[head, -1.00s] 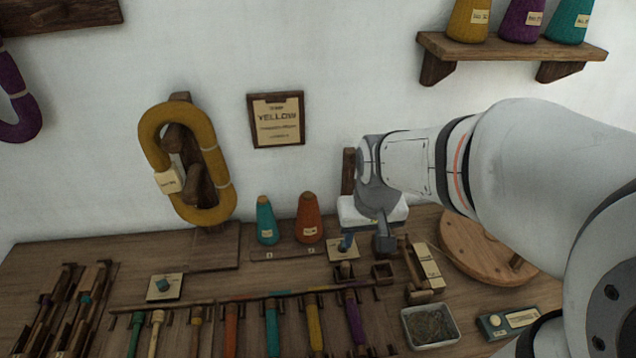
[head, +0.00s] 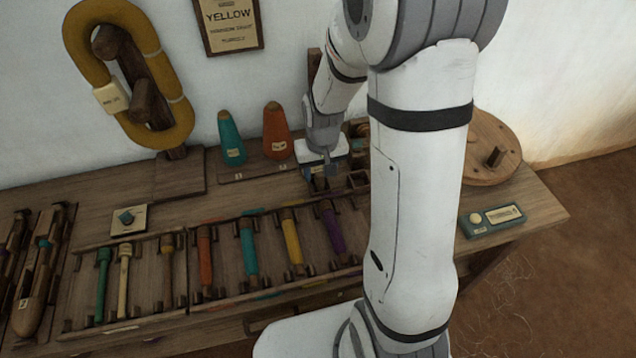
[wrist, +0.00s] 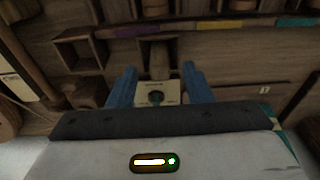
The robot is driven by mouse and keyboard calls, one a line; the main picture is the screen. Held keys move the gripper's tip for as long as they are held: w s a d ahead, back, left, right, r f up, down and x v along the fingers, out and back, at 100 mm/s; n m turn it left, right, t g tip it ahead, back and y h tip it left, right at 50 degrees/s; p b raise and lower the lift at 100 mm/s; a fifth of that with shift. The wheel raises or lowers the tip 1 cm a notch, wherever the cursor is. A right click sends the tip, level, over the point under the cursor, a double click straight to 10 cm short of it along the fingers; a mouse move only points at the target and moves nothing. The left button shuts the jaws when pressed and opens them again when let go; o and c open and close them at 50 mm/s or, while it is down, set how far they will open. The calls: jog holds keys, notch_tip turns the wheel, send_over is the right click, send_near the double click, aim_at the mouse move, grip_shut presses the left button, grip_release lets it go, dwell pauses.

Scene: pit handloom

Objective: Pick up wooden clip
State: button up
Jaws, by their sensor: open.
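In the wrist view, a small brown wooden piece (wrist: 155,58), which looks like the wooden clip, stands just beyond a pale labelled card (wrist: 145,95) with a small dark knob. My gripper (wrist: 158,72) is open, its blue fingers on either side of the card and the near end of the wooden piece. I see gaps on both sides; whether it is around the piece in height I cannot tell. In the head view my gripper (head: 323,170) is low over the back of the table, and it and my arm hide the clip.
Beside the clip is an open wooden box (wrist: 80,52). Teal (head: 231,138) and orange (head: 276,130) cones stand left of my gripper. A rack (head: 262,292) of coloured tools fills the front. A round wooden disc (head: 490,150) lies at the right.

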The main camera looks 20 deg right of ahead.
aim_at(320, 174)
notch_tip(320, 174, down, 2)
jog(key=shift+w+f, duration=0.1)
grip_shut()
dwell(0.5)
notch_tip(320, 174, up, 10)
jog(key=shift+r+p, duration=0.15)
jog(key=shift+p, duration=0.75)
